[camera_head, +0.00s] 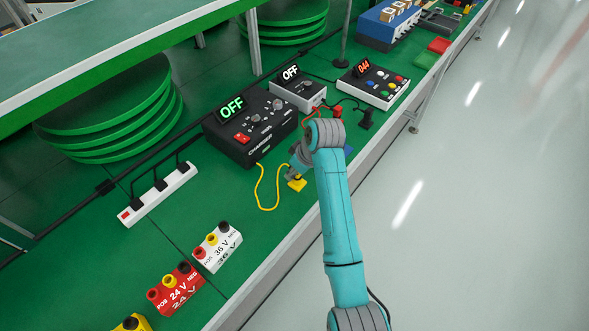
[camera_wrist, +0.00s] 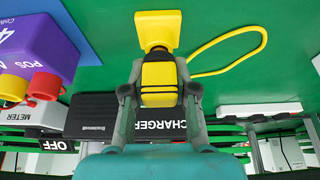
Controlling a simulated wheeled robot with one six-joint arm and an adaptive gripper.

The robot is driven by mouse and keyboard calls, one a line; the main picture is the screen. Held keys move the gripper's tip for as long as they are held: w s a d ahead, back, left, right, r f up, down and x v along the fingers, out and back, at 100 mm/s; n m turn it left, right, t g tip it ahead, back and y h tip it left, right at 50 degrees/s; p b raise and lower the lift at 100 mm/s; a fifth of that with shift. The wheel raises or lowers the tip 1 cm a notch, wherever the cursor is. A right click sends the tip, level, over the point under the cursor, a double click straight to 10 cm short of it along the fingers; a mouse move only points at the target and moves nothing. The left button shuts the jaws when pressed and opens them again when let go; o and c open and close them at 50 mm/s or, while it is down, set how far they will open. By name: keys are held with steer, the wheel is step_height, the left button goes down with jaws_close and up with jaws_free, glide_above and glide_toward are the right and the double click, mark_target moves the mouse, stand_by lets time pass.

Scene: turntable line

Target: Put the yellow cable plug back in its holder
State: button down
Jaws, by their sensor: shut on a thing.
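My gripper (camera_head: 296,171) is low over the green bench, in front of the black charger box (camera_head: 250,125). In the wrist view my gripper (camera_wrist: 160,92) is shut on the yellow cable plug (camera_wrist: 159,74), which has black bands. A yellow square holder (camera_wrist: 157,25) shows just beyond the plug's far end; it also shows under my gripper in the head view (camera_head: 297,185). The plug lines up with the holder, but I cannot tell whether it sits in it. The yellow cable (camera_head: 261,191) loops slackly from the charger toward the plug.
A purple block (camera_wrist: 35,42) with red and yellow sockets is close by in the wrist view. White (camera_head: 218,247) and red (camera_head: 176,289) voltage blocks, a power strip (camera_head: 157,194) and a meter (camera_head: 297,93) stand on the bench.

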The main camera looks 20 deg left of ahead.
steer(key=shift+f, duration=0.5)
stand_by(1.2)
steer(key=c, duration=0.8)
jaws_free()
steer(key=shift+r, duration=3.75)
